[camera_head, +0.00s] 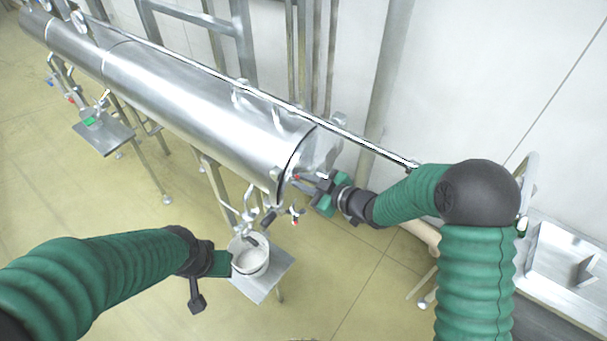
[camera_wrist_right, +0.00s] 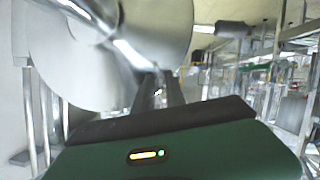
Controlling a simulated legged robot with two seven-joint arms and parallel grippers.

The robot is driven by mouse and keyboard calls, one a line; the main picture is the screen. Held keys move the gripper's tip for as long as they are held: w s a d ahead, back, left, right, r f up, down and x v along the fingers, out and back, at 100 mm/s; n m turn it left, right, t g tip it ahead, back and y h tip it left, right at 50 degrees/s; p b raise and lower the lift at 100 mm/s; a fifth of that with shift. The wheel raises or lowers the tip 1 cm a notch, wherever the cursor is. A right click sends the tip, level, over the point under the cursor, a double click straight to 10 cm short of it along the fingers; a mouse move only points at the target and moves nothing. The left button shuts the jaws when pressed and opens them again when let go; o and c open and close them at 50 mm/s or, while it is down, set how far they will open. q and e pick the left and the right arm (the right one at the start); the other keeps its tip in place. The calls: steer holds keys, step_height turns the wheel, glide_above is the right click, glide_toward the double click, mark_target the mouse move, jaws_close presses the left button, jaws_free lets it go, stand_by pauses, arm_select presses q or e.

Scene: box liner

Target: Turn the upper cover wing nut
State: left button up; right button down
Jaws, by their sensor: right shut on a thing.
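The long steel cylinder (camera_head: 190,95) lies across the head view, with its round end cover (camera_head: 322,150) at the right end. My right gripper (camera_head: 298,178) is at the near edge of this cover. It is shut on a small metal part, the wing nut (camera_wrist_right: 158,92), mostly hidden between the dark fingers. The wrist view shows the fingers close to the shiny cover (camera_wrist_right: 150,30). Another metal fitting (camera_head: 338,120) sticks out at the cover's far upper edge. My left gripper (camera_head: 213,278) hangs low at the left, apart from the cylinder; its jaws are unclear.
A steel rail (camera_head: 300,112) runs along the cylinder. A metal tray (camera_head: 565,265) is at the right. Open floor lies in front.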

steer(key=shift+m+g+y+p, duration=0.4)
steer(key=shift+m+g+p, duration=0.55)
steer(key=shift+p, duration=0.6)
steer(key=shift+t, duration=0.25)
steer(key=c, duration=1.6)
jaws_free()
steer(key=shift+w, duration=0.1)
steer(key=b+v, duration=0.4)
steer(key=v, duration=1.2)
steer(key=shift+d+r, duration=0.1)
steer(key=shift+d, duration=0.3)
